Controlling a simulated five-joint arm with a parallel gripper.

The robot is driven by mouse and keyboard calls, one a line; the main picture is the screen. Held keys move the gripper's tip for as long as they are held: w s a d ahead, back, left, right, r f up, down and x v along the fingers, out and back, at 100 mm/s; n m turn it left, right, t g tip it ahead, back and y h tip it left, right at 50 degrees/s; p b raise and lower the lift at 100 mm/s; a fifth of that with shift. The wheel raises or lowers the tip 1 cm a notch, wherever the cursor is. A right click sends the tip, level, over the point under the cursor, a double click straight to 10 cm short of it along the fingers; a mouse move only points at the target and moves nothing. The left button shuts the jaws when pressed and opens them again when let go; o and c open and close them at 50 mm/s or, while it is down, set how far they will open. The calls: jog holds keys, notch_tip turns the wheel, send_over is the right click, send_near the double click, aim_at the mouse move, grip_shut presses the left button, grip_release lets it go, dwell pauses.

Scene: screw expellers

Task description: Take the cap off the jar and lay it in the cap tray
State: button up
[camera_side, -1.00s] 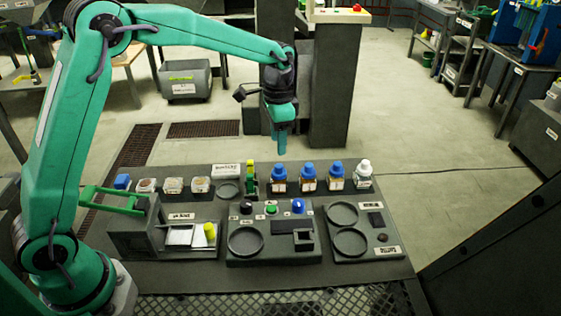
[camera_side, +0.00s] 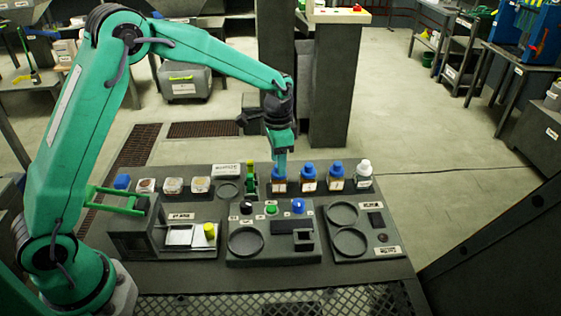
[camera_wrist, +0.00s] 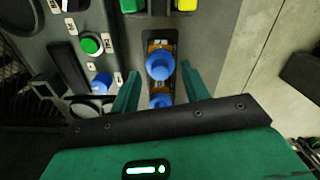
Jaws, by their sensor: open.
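A row of jars stands along the back of the bench. Three have blue caps: the leftmost jar (camera_side: 279,186), the middle one (camera_side: 308,184) and the right one (camera_side: 336,183). My gripper (camera_side: 281,170) points down over the leftmost jar, fingers open around its cap, which they partly hide. In the wrist view, a blue cap (camera_wrist: 160,65) lies between the open fingers, with a gap on each side. Another blue cap (camera_wrist: 160,101) is partly hidden by my gripper's body. Round recesses (camera_side: 246,240) show on the bench panels; I cannot tell which is the cap tray.
A white-capped jar (camera_side: 364,174) ends the row. A green-and-yellow piece (camera_side: 250,178) stands close left of my gripper. In front, a panel holds a green button (camera_side: 271,210) and knobs. A yellow cylinder (camera_side: 209,231) stands at the front left.

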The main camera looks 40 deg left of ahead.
jog(key=shift+f, duration=0.6)
grip_shut()
